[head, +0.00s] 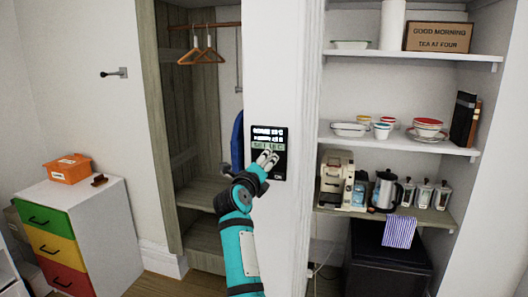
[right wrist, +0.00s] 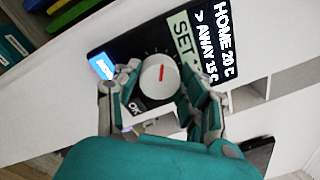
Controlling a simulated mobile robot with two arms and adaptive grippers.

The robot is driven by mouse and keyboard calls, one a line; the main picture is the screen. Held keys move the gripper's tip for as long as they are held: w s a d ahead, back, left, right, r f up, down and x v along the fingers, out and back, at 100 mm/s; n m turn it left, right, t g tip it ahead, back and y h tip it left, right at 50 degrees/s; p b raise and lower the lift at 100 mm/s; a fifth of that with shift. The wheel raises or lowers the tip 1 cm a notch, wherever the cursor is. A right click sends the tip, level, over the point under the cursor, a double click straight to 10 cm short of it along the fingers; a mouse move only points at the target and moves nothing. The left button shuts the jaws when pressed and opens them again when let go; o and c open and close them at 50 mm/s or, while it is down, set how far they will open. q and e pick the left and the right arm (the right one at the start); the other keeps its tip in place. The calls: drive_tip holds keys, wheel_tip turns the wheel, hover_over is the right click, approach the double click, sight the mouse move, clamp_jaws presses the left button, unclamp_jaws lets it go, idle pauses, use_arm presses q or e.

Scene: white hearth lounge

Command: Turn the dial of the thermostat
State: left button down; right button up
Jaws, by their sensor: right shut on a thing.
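The thermostat (head: 283,163) is a black panel on the white wall post, and it also shows in the right wrist view (right wrist: 107,92). Its dial (right wrist: 158,76) is a round white knob with a red mark. Its screen (right wrist: 217,40) reads HOME 20 C and > AWAY 15 C, beside a pale SET bar (right wrist: 185,34). My right gripper (head: 266,159) is at the thermostat, its fingers on both sides of the dial in the right wrist view (right wrist: 160,92), shut on it. In the head view the gripper hides the dial. My left gripper is in neither view.
Open shelves to the right hold bowls (head: 428,126), a coffee machine (head: 335,178) and a kettle (head: 385,190). An open wardrobe (head: 202,120) with hangers stands left of the post. A drawer cabinet (head: 95,215) with an orange box (head: 70,170) is at far left.

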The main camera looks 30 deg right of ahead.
drive_tip(key=shift+r+n+p, duration=0.1)
drive_tip(key=shift+n+p, duration=1.1)
drive_tip(key=shift+p, duration=0.05)
drive_tip(key=o, duration=1.2)
drive_tip(key=shift+w+a, duration=0.1)
drive_tip(key=r, duration=0.9)
drive_tip(key=shift+s+r, duration=0.2)
drive_tip(key=shift+r, duration=0.15)
drive_tip(key=shift+w, duration=0.15)
drive_tip(key=shift+w, duration=0.1)
drive_tip(key=shift+c, duration=0.2)
